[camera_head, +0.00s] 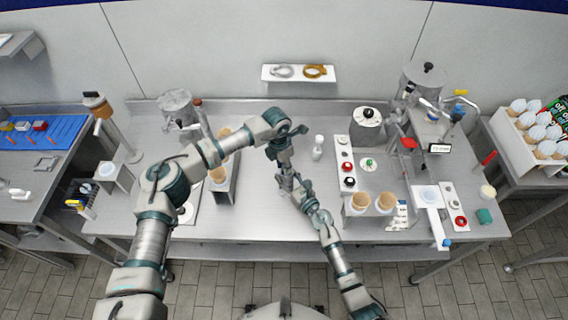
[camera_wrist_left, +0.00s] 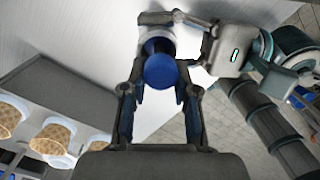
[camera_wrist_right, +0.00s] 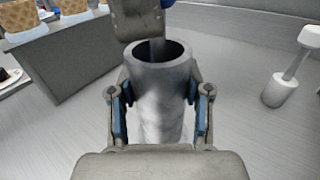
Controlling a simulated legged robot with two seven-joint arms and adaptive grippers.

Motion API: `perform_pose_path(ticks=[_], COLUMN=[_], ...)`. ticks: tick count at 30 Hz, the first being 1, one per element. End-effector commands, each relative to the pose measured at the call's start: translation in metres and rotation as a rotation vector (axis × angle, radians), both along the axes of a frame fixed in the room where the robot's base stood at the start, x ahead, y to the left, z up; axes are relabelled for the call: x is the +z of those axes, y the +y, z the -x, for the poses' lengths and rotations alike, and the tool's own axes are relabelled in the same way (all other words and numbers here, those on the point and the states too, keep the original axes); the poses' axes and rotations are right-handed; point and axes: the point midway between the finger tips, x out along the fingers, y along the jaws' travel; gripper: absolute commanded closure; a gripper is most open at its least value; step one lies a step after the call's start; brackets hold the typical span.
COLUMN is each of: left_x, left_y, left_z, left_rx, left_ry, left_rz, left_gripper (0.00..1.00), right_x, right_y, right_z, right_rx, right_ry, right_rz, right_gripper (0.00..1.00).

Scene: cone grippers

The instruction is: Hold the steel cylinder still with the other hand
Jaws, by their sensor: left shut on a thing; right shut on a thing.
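The steel cylinder (camera_wrist_right: 158,84) is a grey, open-topped tube, upright between the fingers of my right gripper (camera_wrist_right: 158,112). My right gripper is shut on its sides. My left gripper (camera_wrist_left: 158,100) is shut on a tool with a round blue knob (camera_wrist_left: 160,72). The tool's lower end reaches into the cylinder's mouth in the right wrist view; how deep is hidden. In the head view my left gripper (camera_head: 283,160) is directly above my right gripper (camera_head: 290,183), mid-bench, and the cylinder is mostly hidden by them.
A cone stand (camera_head: 224,190) is left of the grippers, with another holding two cones (camera_head: 373,202) on the right. A small white-headed tool (camera_head: 318,148) stands close on the right. Machines line the bench's back. The bench front (camera_head: 260,228) is clear.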

Motion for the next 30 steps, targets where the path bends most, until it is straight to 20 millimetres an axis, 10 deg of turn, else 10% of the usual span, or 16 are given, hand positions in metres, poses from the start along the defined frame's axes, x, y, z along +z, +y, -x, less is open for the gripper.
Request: perform_pose_path(ticks=[11, 12, 15, 30], left_x=[-0.008, -0.007, -0.007, 0.021], left_y=[0.0, 0.0, 0.0, 0.003], left_z=[0.0, 0.0, 0.0, -0.001], left_rx=[0.0, 0.0, 0.0, 0.001], left_ry=[-0.001, -0.001, -0.001, -0.005], left_rz=[0.0, 0.0, 0.0, 0.0], left_gripper=[1.0, 0.61, 0.42, 0.42], right_x=[-0.001, -0.001, -0.001, -0.001], right_y=[0.001, 0.001, 0.001, 0.001], right_z=[0.001, 0.001, 0.001, 0.001], right_rx=[0.002, 0.002, 0.002, 0.002], right_ry=[0.002, 0.002, 0.002, 0.002], right_rz=[-0.001, -0.001, -0.001, -0.001], right_gripper=[1.0, 1.0, 1.0, 1.0])
